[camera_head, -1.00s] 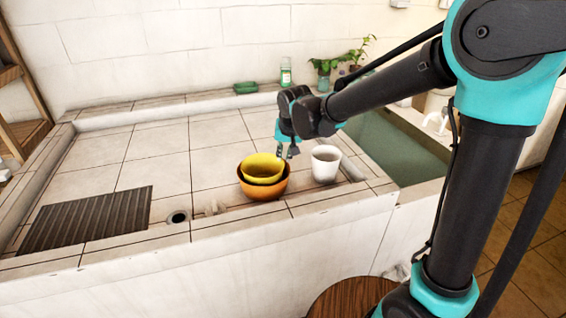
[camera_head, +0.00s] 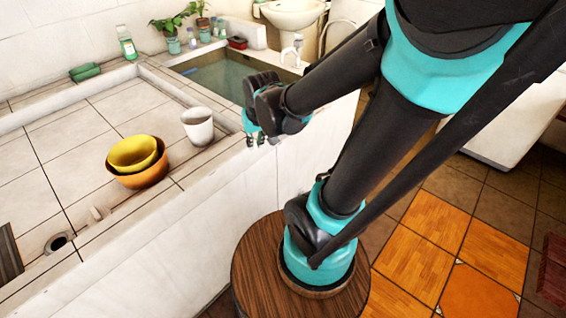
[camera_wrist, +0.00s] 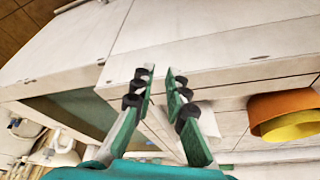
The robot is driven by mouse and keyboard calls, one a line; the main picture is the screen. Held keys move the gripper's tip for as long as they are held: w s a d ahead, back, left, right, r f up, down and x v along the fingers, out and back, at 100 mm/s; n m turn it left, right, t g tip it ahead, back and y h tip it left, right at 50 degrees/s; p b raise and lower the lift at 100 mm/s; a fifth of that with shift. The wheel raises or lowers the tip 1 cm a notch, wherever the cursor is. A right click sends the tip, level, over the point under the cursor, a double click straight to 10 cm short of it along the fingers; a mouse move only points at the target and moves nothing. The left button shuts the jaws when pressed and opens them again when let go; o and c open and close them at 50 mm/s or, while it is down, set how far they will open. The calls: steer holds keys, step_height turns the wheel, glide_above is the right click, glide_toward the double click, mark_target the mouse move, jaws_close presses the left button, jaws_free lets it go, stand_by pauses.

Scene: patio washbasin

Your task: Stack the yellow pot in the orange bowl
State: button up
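The yellow pot (camera_head: 133,152) sits inside the orange bowl (camera_head: 146,176) on the tiled counter, in the head view. The pot's rim stands above the bowl's rim. In the wrist view the orange bowl (camera_wrist: 283,106) and the yellow pot (camera_wrist: 292,126) show at the right edge, partly cut off. My gripper (camera_head: 262,141) is to the right of them, past the white cup, at the counter's front edge. In the wrist view my gripper (camera_wrist: 160,78) has its fingers apart with nothing between them.
A white cup (camera_head: 198,126) stands on the counter between the bowl and my gripper. A water-filled basin (camera_head: 222,76) lies behind. A drain hole (camera_head: 57,242) is at the lower left. A green soap bar (camera_head: 84,71), a bottle (camera_head: 127,44) and potted plants (camera_head: 172,40) line the back ledge.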

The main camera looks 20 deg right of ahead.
steer(key=s+d+f, duration=0.4)
steer(key=s+d, duration=0.3)
steer(key=shift+s+m+h, duration=0.3)
steer(key=shift+s, duration=0.05)
